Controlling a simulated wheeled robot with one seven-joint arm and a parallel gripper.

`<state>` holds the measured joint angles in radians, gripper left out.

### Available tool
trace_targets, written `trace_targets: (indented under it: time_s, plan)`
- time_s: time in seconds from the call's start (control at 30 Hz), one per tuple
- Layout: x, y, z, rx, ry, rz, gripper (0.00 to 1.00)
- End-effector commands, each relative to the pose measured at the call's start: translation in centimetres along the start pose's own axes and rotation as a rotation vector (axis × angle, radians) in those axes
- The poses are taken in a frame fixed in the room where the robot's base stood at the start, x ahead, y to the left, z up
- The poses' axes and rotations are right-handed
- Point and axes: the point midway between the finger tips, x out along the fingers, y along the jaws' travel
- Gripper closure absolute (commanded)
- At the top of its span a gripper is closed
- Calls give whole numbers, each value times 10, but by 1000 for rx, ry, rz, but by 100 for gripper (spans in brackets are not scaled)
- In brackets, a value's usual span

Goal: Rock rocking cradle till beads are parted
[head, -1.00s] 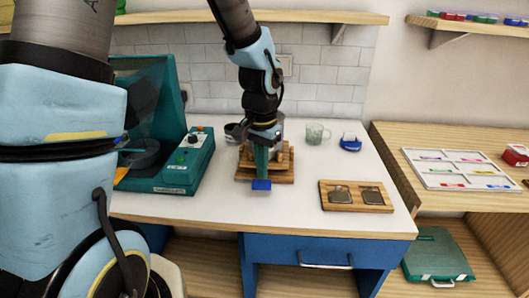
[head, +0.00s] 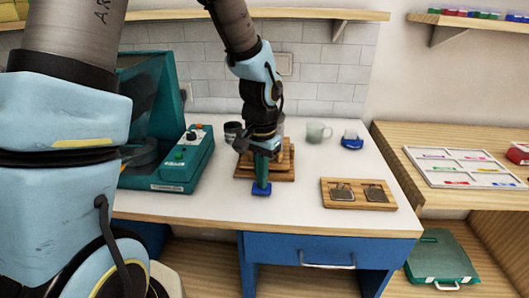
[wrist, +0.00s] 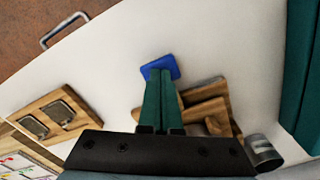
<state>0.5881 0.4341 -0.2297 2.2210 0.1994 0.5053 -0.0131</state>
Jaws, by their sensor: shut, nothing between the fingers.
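The wooden rocking cradle (head: 283,163) stands on the white worktop, behind and partly hidden by my arm. A blue pad (head: 262,190) juts out from its front side. My gripper (head: 262,181) points down with its green fingers together, tips at the blue pad and apparently touching it. In the wrist view, the closed fingers (wrist: 160,76) reach the blue pad (wrist: 166,64), with the cradle's wooden parts (wrist: 205,108) beside and behind them. Nothing is held. I cannot see the beads or tell whether they are parted.
A green machine (head: 185,165) stands left of the cradle. A dark metal cup (head: 232,130) is behind it. A pale mug (head: 317,133) and a blue-and-white item (head: 352,141) stand back right. A wooden board with two dark inserts (head: 358,194) lies front right. The worktop between is clear.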

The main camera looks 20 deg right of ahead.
Motion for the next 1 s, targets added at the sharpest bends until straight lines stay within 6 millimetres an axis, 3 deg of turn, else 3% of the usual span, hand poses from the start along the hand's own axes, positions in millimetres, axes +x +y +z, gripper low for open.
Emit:
trace_targets:
  time_s: [0.5, 1.0]
  plan:
    - [-41, 0, 0, 0, 1, 0, 100]
    - [-35, 0, 0, 0, 0, 0, 100]
